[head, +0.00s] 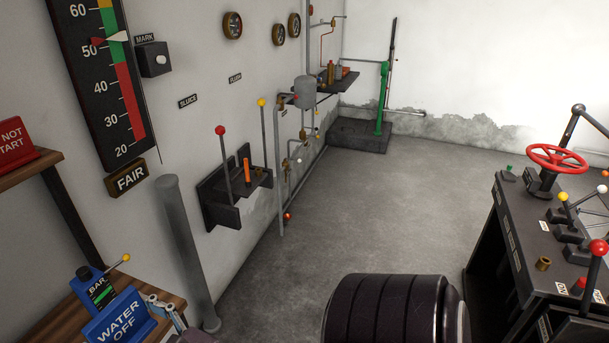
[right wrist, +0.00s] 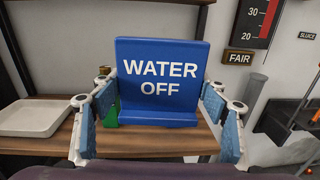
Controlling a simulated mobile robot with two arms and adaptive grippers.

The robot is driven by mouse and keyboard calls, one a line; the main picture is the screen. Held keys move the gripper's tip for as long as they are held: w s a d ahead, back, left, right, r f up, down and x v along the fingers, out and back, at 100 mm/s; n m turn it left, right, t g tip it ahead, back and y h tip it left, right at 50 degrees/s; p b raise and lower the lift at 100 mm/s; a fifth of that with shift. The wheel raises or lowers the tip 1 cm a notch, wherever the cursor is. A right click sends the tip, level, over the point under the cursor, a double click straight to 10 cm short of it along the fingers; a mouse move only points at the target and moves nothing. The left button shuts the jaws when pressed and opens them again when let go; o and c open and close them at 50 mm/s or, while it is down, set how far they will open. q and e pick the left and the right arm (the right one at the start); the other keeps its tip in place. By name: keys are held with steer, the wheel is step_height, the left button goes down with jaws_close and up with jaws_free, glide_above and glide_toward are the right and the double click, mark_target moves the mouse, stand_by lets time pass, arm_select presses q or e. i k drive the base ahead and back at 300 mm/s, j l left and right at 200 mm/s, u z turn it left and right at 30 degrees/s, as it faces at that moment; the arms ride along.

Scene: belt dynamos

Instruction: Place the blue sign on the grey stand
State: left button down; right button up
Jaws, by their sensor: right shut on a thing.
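The blue sign (head: 119,316), lettered WATER OFF, is at the lower left in the head view, at the wooden bench. In the right wrist view the blue sign (right wrist: 160,85) faces me upright, between the fingers of my right gripper (right wrist: 158,100). That gripper is shut on the sign. In the head view my right gripper (head: 165,305) shows partly at the sign's right edge. Whether the sign's foot touches the bench is unclear. A flat pale grey stand (right wrist: 35,117) lies on the bench left of the sign in the right wrist view. My left gripper is not in view.
The wooden bench (head: 75,318) also carries a blue gauge box (head: 95,288) with a yellow-knobbed lever. A shelf (head: 30,168) with a red sign (head: 15,143) is above. A grey post (head: 188,250) stands right of the bench. The floor beyond is clear.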

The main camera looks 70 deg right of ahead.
mark_target(528, 230)
steer(key=z, duration=1.35)
steer(key=i+z, duration=0.1)
steer(key=z, duration=0.3)
steer(key=i+l+z, duration=0.1)
steer(key=z, duration=0.3)
steer(key=i+z, duration=0.1)
steer(key=z, duration=0.35)
steer(key=i+z, duration=0.1)
steer(key=z, duration=0.3)
steer(key=i+j+z, duration=0.2)
steer(key=z, duration=0.2)
steer(key=i+j+z, duration=0.45)
steer(key=j+z, duration=0.3)
steer(key=i+j+z, duration=0.15)
steer(key=j+z, duration=0.2)
steer(key=i+j, duration=0.1)
steer(key=j, duration=0.35)
steer(key=i+j+z, duration=0.1)
steer(key=j, duration=0.35)
steer(key=i+j, duration=0.15)
steer(key=j, duration=0.3)
steer(key=j+z, duration=0.1)
steer(key=j, duration=0.35)
steer(key=i+j, duration=0.15)
steer(key=j, duration=0.3)
